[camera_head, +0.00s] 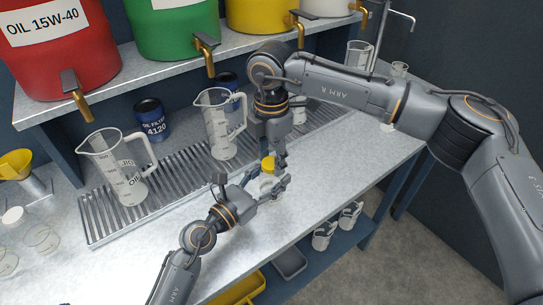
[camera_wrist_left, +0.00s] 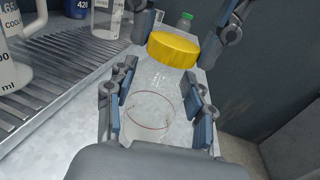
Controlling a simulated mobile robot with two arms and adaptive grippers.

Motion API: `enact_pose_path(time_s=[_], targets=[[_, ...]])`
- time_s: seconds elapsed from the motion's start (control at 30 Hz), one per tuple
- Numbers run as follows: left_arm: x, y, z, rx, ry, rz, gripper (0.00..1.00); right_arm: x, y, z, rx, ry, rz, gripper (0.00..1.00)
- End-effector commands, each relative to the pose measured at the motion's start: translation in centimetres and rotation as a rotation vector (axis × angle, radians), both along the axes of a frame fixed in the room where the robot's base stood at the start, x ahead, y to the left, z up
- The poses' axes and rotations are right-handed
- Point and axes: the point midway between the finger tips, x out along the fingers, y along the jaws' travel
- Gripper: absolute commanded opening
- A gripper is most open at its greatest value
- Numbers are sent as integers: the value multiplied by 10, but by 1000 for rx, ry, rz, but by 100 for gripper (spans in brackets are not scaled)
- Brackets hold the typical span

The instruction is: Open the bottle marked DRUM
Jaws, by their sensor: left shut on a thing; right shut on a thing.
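A clear bottle (camera_wrist_left: 150,103) with a yellow cap (camera_wrist_left: 172,50) stands at the front of the workbench; in the head view its yellow cap (camera_head: 268,164) shows between my two grippers. A thin red ring runs around the body. No DRUM marking is readable. My left gripper (camera_head: 268,188) is shut on the bottle's body from the side, its fingers on both sides in the left wrist view (camera_wrist_left: 160,112). My right gripper (camera_head: 271,157) comes down from above and is shut on the cap, its fingers on either side of it (camera_wrist_left: 184,32).
Clear measuring jugs (camera_head: 119,170) (camera_head: 220,124) stand on a ribbed drain grate (camera_head: 172,178) behind. A blue oil filter can (camera_head: 152,121) stands under the shelf with coloured drums (camera_head: 57,45) with taps. A yellow funnel (camera_head: 15,163) and clear bottles (camera_head: 40,238) are at left.

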Motion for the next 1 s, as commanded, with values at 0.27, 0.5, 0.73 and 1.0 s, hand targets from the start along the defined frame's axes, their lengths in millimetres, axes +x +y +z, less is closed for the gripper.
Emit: enact_pose_path(time_s=[0.27, 0.5, 0.73, 1.0], targets=[[0, 0, 0, 0, 0, -2, 0, 0, 0, 0, 0, 0, 576, 6], [0, -1, 0, 0, 0, -2, 0, 0, 0, 0, -1, 0, 1079, 6], [-1, -1, 0, 0, 0, -2, 0, 0, 1, 0, 0, 0, 1562, 6], [0, -1, 0, 0, 0, -2, 0, 0, 1, 1, 0, 0, 2128, 6]])
